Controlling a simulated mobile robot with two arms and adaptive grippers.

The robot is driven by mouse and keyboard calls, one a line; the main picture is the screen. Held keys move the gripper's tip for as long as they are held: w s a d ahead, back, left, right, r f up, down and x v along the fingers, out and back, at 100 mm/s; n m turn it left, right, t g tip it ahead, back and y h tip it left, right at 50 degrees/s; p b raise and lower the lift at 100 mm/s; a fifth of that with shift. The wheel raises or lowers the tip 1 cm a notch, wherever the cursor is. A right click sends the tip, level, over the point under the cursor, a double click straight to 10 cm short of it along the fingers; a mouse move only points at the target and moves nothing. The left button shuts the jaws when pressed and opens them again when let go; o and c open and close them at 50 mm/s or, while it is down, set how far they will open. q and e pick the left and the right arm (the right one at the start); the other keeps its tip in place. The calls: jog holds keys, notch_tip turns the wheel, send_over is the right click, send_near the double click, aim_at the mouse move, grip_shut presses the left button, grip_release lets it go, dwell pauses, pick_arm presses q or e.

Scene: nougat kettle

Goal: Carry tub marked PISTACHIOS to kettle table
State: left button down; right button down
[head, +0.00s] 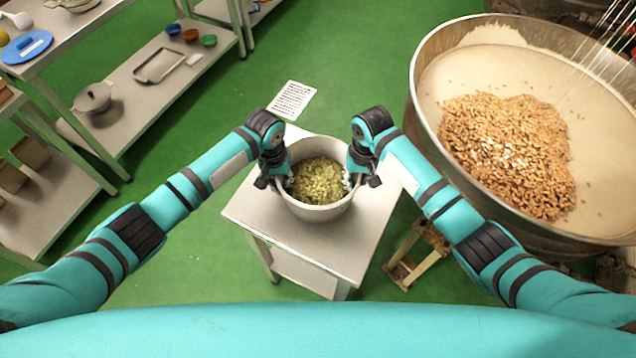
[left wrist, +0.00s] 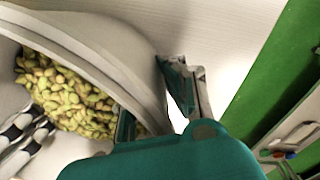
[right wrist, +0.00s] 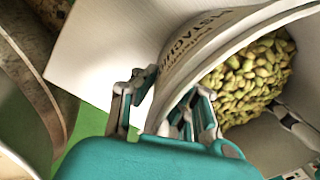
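The tub marked PISTACHIOS (head: 322,213) is a round pale tub filled with green nuts. It is upright over the small pale table (head: 300,240); whether its base touches the top cannot be told. Part of its dark lettering shows in the right wrist view (right wrist: 195,42). My left gripper (head: 276,183) is at the tub's left wall, one finger inside and one outside, closed around the wall. My right gripper (head: 360,180) straddles the right wall the same way, beside the lettering. The inner fingertips are partly hidden by the wall and my grippers' bodies.
A large kettle (head: 420,100) with almonds on a pale mass stands at the right, close to the table. Steel shelving (head: 150,75) with a pot and bowls is at the left. A printed sheet (head: 292,100) lies beyond the table. Green floor is free between.

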pick_arm(q)
jog(key=shift+w+d+r, duration=0.1)
jog(key=shift+r, duration=0.05)
pick_arm(e)
jog(key=shift+w+r, duration=0.1)
jog(key=shift+r, duration=0.05)
